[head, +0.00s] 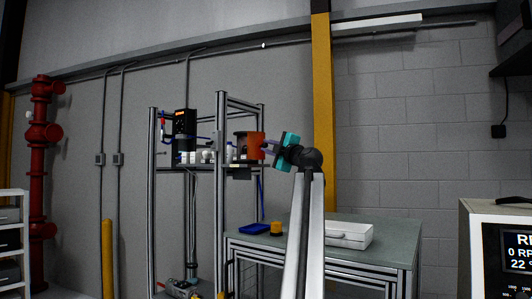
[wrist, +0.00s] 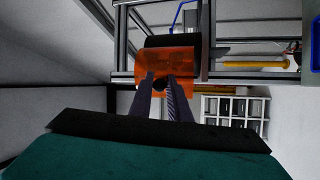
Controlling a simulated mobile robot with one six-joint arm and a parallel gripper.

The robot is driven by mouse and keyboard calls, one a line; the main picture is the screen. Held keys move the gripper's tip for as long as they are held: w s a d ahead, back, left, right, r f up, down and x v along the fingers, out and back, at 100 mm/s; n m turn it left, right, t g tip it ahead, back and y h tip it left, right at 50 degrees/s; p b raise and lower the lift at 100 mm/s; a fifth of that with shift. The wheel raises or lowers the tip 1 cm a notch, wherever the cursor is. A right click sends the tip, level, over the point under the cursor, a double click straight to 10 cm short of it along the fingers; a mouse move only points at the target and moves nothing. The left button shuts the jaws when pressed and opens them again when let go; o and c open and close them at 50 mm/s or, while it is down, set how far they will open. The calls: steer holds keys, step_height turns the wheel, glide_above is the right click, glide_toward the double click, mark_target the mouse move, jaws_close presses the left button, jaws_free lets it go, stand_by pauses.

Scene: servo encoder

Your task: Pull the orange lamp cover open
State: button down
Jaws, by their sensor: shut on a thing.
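The orange lamp cover (head: 256,145) is on a dark unit on the metal frame's shelf, in the middle of the head view. In the wrist view the translucent orange cover (wrist: 168,66) lies straight ahead, in front of a black cylindrical body (wrist: 172,41). My gripper (head: 265,147) reaches it from the right in the head view. In the wrist view my gripper (wrist: 163,78) has its two fingers at the cover's near edge, shut on it. A small dark part shows between the fingers. The exact grip point is partly hidden by the fingers.
The aluminium frame (head: 221,200) stands around the unit, with small bottles and a black box (head: 185,130) on its shelf.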

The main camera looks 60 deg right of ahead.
steer(key=shift+s+d+r+y+b, duration=0.25)
steer(key=shift+s+d+y+b, duration=0.1)
steer(key=shift+d+y, duration=0.05)
stand_by(0.4)
steer(key=c, duration=1.7)
jaws_free()
steer(key=shift+w+f, duration=0.1)
steer(key=shift+w, duration=0.05)
steer(key=shift+f, duration=0.15)
steer(key=b+v, duration=0.2)
steer(key=v, duration=1.2)
steer(key=shift+d+f+b, duration=0.15)
steer(key=shift+b, duration=0.2)
steer(key=shift+w, duration=0.1)
